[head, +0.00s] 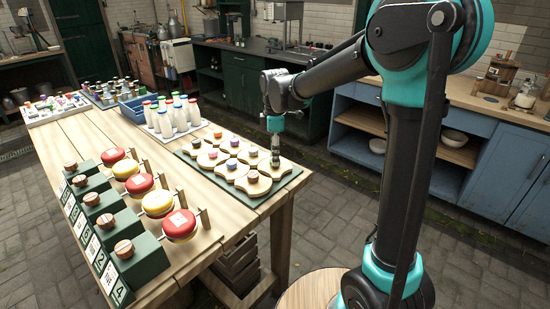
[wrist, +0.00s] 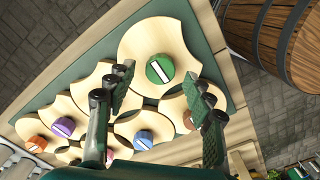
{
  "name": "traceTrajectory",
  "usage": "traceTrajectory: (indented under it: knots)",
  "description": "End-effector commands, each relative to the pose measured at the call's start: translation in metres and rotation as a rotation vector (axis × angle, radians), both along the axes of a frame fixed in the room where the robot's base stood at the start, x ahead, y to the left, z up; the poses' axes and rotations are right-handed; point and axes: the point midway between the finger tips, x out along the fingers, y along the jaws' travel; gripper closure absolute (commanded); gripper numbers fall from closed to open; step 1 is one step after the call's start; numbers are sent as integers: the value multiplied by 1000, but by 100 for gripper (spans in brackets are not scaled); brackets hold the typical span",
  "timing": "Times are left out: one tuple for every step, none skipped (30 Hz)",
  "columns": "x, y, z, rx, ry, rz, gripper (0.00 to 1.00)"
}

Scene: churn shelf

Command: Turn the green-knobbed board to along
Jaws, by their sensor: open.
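The green knob (wrist: 160,68) has a white stripe that runs slanted, from upper left to lower right, in the wrist view. It sits on a pale wooden board with curved edges (wrist: 140,40), at a corner of the green base plate (wrist: 62,88). My gripper (wrist: 161,82) is open and empty, with its two fingers apart on either side below the knob in that view. In the head view my gripper (head: 275,152) points down over the right part of the puzzle plate (head: 283,184). There I cannot make out the green knob behind it.
Neighbouring boards carry a blue knob (wrist: 143,140), a purple knob (wrist: 63,127) and an orange knob (wrist: 37,144), set close together. A tray of white bottles (head: 172,115) stands behind the plate.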

Motion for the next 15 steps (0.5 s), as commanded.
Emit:
traceTrajectory:
  knots:
    - [0,0,-6,0,0,0,47]
    - [0,0,-8,0,0,0,47]
    - [0,0,-12,0,0,0,47]
    - [0,0,-13,0,0,0,47]
    - [0,0,-15,0,0,0,47]
    - [0,0,-16,0,0,0,47]
    - [0,0,-17,0,0,0,47]
    - [0,0,-18,0,0,0,47]
    - [0,0,-18,0,0,0,47]
    - [0,0,-18,0,0,0,47]
    - [0,0,-18,0,0,0,47]
    - [0,0,-18,0,0,0,47]
    - [0,0,-18,0,0,0,47]
    - [0,0,-18,0,0,0,47]
    - [0,0,-18,0,0,0,47]
